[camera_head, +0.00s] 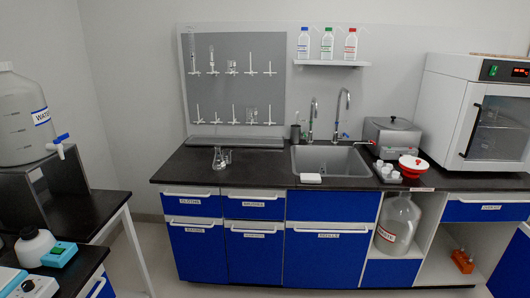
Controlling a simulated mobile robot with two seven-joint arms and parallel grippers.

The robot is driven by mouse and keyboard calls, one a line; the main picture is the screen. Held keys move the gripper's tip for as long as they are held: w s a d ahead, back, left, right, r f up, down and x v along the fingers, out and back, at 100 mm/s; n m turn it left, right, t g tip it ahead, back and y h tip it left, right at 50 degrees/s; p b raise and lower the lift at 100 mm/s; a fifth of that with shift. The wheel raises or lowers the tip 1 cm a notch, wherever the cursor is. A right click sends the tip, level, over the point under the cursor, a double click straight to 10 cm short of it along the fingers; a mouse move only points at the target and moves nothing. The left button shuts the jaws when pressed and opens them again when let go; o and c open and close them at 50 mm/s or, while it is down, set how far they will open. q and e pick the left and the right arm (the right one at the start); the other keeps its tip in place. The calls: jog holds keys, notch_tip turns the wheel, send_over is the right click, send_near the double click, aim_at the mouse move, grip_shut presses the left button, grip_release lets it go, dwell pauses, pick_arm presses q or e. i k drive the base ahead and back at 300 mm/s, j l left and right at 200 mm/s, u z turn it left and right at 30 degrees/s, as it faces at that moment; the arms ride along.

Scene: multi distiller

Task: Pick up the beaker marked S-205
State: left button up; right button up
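Clear glassware (221,158) stands on the black counter (185,165), left of the sink. It looks like a flask, perhaps with a smaller vessel beside it, but it is too small to tell. I can read no S-205 mark anywhere. A few small glass vessels (252,115) also hang on the grey peg board (270,85) above the counter. Neither of my grippers is in view.
The sink (330,160) with two taps is mid-counter. A white oven (480,110) and a metal bath (392,138) stand at right. A water tank (24,115) is at left. A bottle shelf (331,64) hangs above. Floor shows before the blue cabinets.

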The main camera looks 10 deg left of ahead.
aim_at(227, 157)
jog(key=i+j+z, duration=0.2)
jog(key=i+z, duration=0.15)
jog(key=z, duration=0.15)
jog(key=i+j+z, duration=0.3)
jog(key=z, duration=0.2)
jog(key=i+j+z, duration=0.35)
jog(key=j, duration=0.2)
jog(key=j+z, duration=0.15)
jog(key=j+u, duration=0.1)
jog(key=j, duration=0.4)
jog(key=i+j+u, duration=0.15)
jog(key=j, duration=0.35)
